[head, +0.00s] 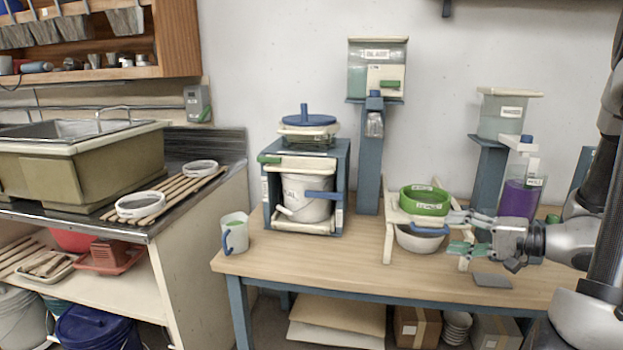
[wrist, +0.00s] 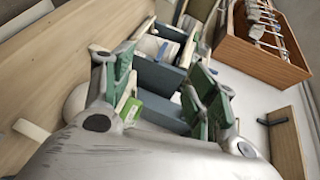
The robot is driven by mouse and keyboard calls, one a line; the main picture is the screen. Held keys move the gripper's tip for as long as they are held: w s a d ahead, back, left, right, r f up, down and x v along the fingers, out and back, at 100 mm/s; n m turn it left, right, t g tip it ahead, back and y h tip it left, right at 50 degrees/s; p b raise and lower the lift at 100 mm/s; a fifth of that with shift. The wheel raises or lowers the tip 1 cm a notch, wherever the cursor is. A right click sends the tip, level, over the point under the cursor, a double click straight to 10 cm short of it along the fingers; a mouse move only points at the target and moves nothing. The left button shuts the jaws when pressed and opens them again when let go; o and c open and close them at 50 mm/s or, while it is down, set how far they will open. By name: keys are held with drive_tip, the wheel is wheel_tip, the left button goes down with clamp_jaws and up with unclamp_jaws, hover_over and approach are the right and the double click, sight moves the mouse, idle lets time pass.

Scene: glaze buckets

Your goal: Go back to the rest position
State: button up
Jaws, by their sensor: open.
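My gripper (head: 462,234) is at the right of the head view, reaching left over the table near the green sieve ring (head: 424,200). Its fingers are spread and nothing is between them. In the wrist view the two green-padded fingers (wrist: 160,95) stand apart. The green ring sits on a small cream stand (head: 388,240) above a white bowl (head: 420,239). Whether a fingertip touches the stand or ring cannot be told.
A blue frame holds a white bucket (head: 303,202). A mug (head: 234,236) stands at the table's left end. A purple bottle (head: 518,196) stands close behind my gripper. A grey pad (head: 492,281) lies in front. The table's front middle is clear.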

drive_tip(key=s+a+r+n+g+h, duration=0.2)
drive_tip(key=s+a+n+g, duration=0.15)
drive_tip(key=s, duration=0.35)
drive_tip(key=s+a+r+n+g+h, duration=0.1)
drive_tip(key=s+a+r+n+g, duration=0.1)
drive_tip(key=s+a+g, duration=0.4)
drive_tip(key=s+d+r+n+t+h, duration=0.2)
drive_tip(key=s+d+r+t+h, duration=0.1)
drive_tip(key=s+d+r+h, duration=0.3)
drive_tip(key=d+r+h, duration=0.1)
drive_tip(key=d+h, duration=0.1)
drive_tip(key=d, duration=0.1)
drive_tip(key=shift+d+r+t+h, duration=0.15)
drive_tip(key=shift+d+t+h, duration=0.15)
drive_tip(key=shift+t, duration=0.05)
drive_tip(key=shift+d, duration=0.1)
idle(1.0)
